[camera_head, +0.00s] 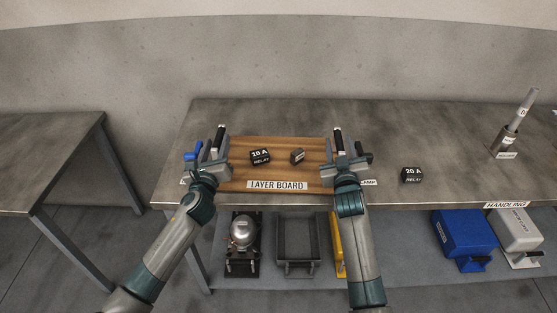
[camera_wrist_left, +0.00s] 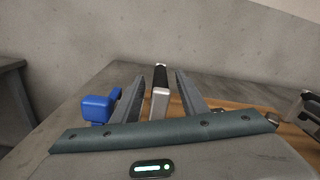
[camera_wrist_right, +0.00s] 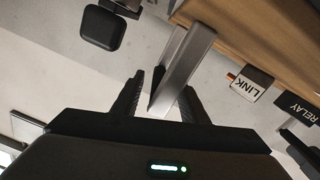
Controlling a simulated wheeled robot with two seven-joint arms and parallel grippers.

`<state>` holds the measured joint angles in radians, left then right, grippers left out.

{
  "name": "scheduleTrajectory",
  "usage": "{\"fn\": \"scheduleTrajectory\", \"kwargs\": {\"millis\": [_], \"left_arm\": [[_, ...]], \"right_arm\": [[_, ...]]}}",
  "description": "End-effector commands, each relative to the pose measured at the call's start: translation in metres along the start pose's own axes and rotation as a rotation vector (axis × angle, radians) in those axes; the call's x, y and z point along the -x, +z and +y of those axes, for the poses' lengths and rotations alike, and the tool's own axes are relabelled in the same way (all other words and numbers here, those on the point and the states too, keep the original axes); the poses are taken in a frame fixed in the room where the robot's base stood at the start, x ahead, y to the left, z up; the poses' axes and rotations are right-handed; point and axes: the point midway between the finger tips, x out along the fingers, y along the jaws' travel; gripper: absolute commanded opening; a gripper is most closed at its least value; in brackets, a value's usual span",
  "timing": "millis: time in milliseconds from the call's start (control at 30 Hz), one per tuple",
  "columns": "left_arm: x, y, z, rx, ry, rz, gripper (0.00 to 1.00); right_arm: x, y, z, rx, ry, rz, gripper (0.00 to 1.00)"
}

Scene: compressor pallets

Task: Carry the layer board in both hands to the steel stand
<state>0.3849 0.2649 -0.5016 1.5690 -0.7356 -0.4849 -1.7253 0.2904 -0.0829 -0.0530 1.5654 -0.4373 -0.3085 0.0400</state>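The wooden layer board (camera_head: 283,146) lies flat on the long grey table, its front labelled "LAYER BOARD", with an upright black-topped handle at each end. My left gripper (camera_head: 213,157) is at the left handle (camera_head: 222,136). In the left wrist view its two fingers (camera_wrist_left: 159,98) stand apart on either side of the handle, with gaps. My right gripper (camera_head: 344,158) is at the right handle (camera_head: 338,139). In the right wrist view its fingers (camera_wrist_right: 158,98) stand apart with the grey handle bar (camera_wrist_right: 190,62) between them. A bare grey steel stand (camera_head: 48,150) is at the left.
A 10 A relay (camera_head: 260,157) and a small link block (camera_head: 297,155) rest on the board. A 20 A relay (camera_head: 412,175) and a tool holder (camera_head: 505,143) stand to the right. A blue item (camera_head: 193,152) is beside my left gripper. A floor gap separates stand and table.

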Motion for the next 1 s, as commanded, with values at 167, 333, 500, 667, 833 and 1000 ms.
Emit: {"fn": "scheduleTrajectory", "kwargs": {"millis": [167, 333, 500, 667, 833, 1000], "left_arm": [[-0.016, 0.0, 0.0, 0.0, 0.0, 0.0, 0.4], [-0.021, 0.0, 0.0, 0.0, 0.0, 0.0, 0.4], [-0.021, 0.0, 0.0, 0.0, 0.0, 0.0, 0.4], [-0.021, 0.0, 0.0, 0.0, 0.0, 0.0, 0.21], [-0.021, 0.0, 0.0, 0.0, 0.0, 0.0, 0.0], [-0.021, 0.0, 0.0, 0.001, 0.0, 0.0, 0.0]], "right_arm": [[-0.016, 0.0, 0.0, 0.0, 0.0, -0.001, 0.4], [-0.021, 0.0, 0.0, 0.0, 0.0, 0.0, 0.4], [-0.021, 0.0, 0.0, 0.0, 0.0, 0.0, 0.4], [-0.021, 0.0, 0.0, -0.001, 0.0, 0.0, 0.21], [-0.021, 0.0, 0.0, 0.0, 0.0, 0.0, 0.0], [-0.021, 0.0, 0.0, 0.001, 0.0, 0.0, 0.0]]}}
